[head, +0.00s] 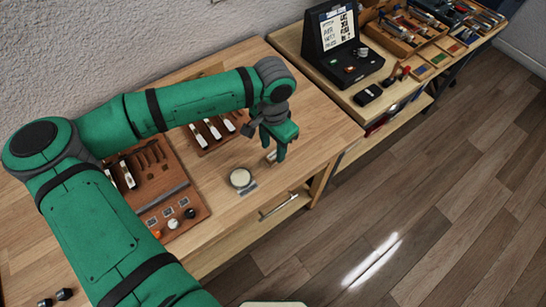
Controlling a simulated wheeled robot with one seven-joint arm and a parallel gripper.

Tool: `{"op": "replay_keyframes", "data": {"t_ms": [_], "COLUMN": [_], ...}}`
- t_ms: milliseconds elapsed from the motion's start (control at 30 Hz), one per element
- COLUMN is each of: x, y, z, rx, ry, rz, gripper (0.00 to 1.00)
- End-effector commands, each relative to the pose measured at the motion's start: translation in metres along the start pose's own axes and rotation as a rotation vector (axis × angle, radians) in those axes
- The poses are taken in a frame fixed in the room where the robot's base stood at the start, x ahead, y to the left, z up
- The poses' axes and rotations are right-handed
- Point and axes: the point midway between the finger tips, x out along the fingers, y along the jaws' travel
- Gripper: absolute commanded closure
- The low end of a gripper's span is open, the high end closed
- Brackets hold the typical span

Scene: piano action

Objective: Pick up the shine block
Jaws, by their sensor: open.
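My gripper (274,148) hangs with its green fingers pointing down over the front right part of the wooden workbench (318,122). It is open, and I see nothing held in it. A small pale block (271,156) shows just below and beside the fingers; it may be the shine block, but it is too small and partly covered to be sure. A round cream disc (240,178) lies on the bench to the left of the gripper, with a small grey label plate (249,188) beside it.
Another rack with white-tipped pieces (213,131) lies behind the disc. A second bench at the back right holds a black display box (335,62) and tool trays. Open wooden floor lies right.

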Motion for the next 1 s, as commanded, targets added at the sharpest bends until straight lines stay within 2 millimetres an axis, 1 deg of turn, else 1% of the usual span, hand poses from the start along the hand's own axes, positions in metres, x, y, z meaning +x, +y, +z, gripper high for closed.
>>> {"op": "replay_keyframes", "data": {"t_ms": [33, 100, 200, 467, 500, 567, 600, 633, 667, 1000], "x": [0.007, 0.016, 0.024, 0.027, 0.027, 0.027, 0.027, 0.027, 0.026, 0.025], "y": [0.000, 0.001, 0.000, 0.000, -0.001, -0.001, -0.001, -0.001, -0.001, -0.002], "z": [0.001, 0.000, -0.001, 0.000, 0.000, 0.001, 0.001, 0.001, 0.001, 0.002], "rx": [0.001, 0.001, 0.001, -0.001, -0.001, -0.002, -0.002, -0.003, -0.003, -0.005], "ry": [-0.003, -0.002, 0.000, 0.000, 0.000, 0.000, 0.000, 0.000, 0.000, 0.001], "rz": [-0.001, 0.001, 0.000, -0.001, -0.001, -0.001, -0.001, -0.001, -0.001, -0.001], "gripper": [0.59, 0.59, 0.59, 0.59, 0.64, 0.79, 0.88, 0.95, 1.00, 1.00]}}
